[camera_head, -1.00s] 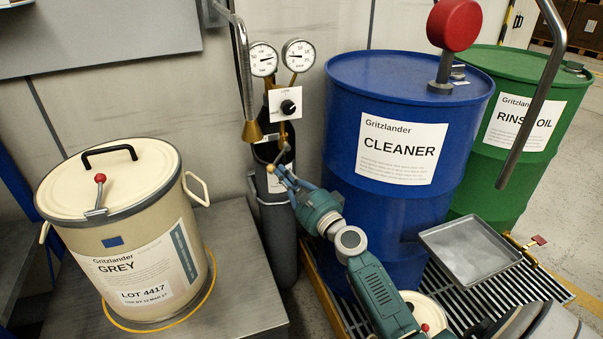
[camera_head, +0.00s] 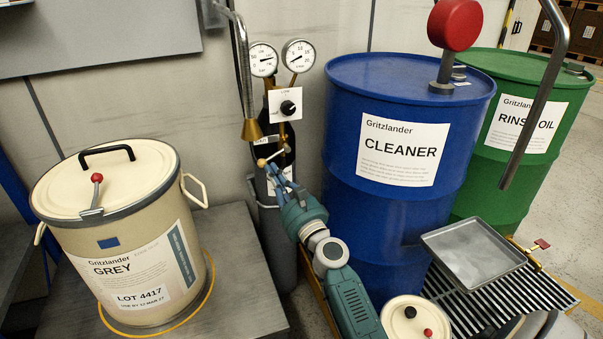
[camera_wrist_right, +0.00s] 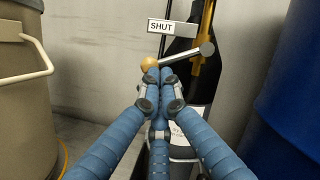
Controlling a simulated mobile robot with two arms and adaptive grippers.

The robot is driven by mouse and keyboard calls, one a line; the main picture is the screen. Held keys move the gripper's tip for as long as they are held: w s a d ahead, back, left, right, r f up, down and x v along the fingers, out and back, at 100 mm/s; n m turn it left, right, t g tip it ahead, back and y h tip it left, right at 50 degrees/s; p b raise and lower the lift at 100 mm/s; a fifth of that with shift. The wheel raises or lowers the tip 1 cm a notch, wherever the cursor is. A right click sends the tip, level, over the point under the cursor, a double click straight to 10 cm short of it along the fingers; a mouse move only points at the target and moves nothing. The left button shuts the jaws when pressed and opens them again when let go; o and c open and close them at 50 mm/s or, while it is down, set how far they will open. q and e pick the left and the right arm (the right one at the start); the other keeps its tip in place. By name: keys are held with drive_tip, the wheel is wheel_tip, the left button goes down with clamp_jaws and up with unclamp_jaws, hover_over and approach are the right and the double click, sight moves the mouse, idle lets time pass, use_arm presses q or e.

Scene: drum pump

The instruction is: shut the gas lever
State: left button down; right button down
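The gas lever (camera_head: 275,156) is a short grey bar with a yellowish ball on its end, on the dark gas cylinder (camera_head: 268,220) beside the blue drum. In the right wrist view the lever (camera_wrist_right: 181,57) slants down to the left from its pivot. A white SHUT label (camera_wrist_right: 172,27) sits above the ball. My right gripper (camera_head: 270,172) is at the ball end of the lever. In the right wrist view its blue fingers (camera_wrist_right: 159,76) are drawn together just below the ball; whether they touch it is unclear. My left gripper is out of view.
Two gauges (camera_head: 281,58) and a black knob (camera_head: 288,107) sit above the lever. A metal pipe with a brass nozzle (camera_head: 251,130) hangs just left. The blue CLEANER drum (camera_head: 385,225) stands close on the right, the beige GREY pail (camera_head: 130,260) on the left.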

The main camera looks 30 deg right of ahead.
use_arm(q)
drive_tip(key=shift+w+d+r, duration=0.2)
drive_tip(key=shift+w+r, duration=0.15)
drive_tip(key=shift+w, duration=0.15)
use_arm(e)
drive_tip(key=m, duration=0.1)
drive_tip(key=r+m+h, duration=0.1)
drive_tip(key=shift+w+a+m, duration=0.1)
drive_tip(key=shift+a+m, duration=0.2)
drive_tip(key=shift+a, duration=0.1)
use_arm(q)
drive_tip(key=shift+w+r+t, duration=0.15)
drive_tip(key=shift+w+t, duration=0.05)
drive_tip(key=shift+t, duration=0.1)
use_arm(e)
drive_tip(key=shift+a+r+m+h, duration=0.2)
drive_tip(key=shift+r+m+h, duration=0.25)
drive_tip(key=shift+m, duration=0.55)
